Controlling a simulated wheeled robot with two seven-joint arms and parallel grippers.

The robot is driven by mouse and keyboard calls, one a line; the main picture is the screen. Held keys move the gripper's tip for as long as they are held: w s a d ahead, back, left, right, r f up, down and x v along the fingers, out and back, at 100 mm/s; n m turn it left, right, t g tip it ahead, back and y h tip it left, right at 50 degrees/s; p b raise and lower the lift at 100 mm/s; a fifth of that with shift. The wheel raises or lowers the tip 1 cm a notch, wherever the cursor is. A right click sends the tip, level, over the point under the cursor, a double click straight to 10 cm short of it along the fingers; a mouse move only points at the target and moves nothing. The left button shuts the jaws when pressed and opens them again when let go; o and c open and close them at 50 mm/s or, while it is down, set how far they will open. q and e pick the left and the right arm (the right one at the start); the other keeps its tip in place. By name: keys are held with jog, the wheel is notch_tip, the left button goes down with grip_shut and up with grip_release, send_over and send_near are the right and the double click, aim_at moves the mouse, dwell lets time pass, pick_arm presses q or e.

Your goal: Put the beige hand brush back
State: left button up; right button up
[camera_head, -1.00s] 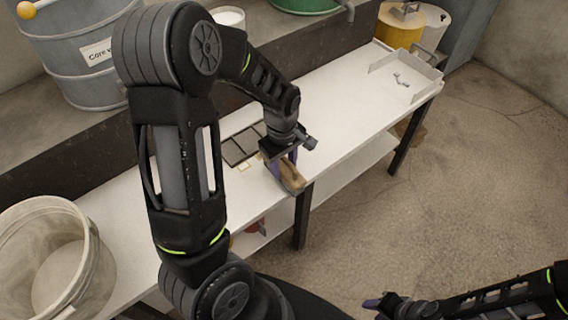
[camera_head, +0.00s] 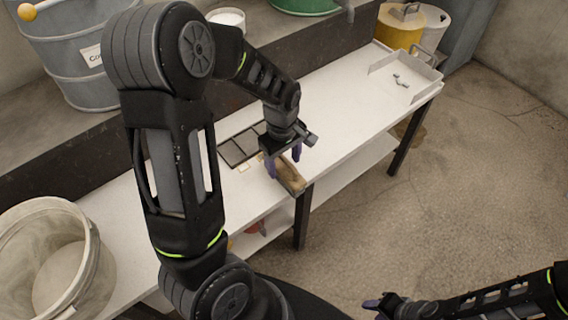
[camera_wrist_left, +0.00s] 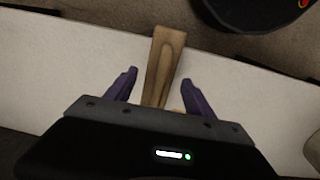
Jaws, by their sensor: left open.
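The beige hand brush (camera_head: 291,180) lies on the white table near its front edge, beside a table leg. In the left wrist view its wooden handle (camera_wrist_left: 165,60) points away between my fingers and reaches the table edge; the rest is hidden by my gripper. My left gripper (camera_head: 283,165) is open above the brush, with one purple finger on each side and a gap to the handle in the wrist view (camera_wrist_left: 158,90). My right gripper (camera_head: 375,304) is low at the lower right, away from the table; its jaws are too small to judge.
A dark panelled tray (camera_head: 240,147) lies left of my left gripper. A white tray (camera_head: 410,78) with small metal pieces stands at the table's far right end. A large translucent bucket (camera_head: 95,275) is at the lower left. The table between gripper and white tray is clear.

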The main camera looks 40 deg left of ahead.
pick_arm(q)
notch_tip(320, 180, up, 10)
jog(key=shift+s+r+p, duration=0.15)
jog(key=shift+r+p, duration=0.1)
jog(key=shift+p, duration=0.45)
dwell(1.3)
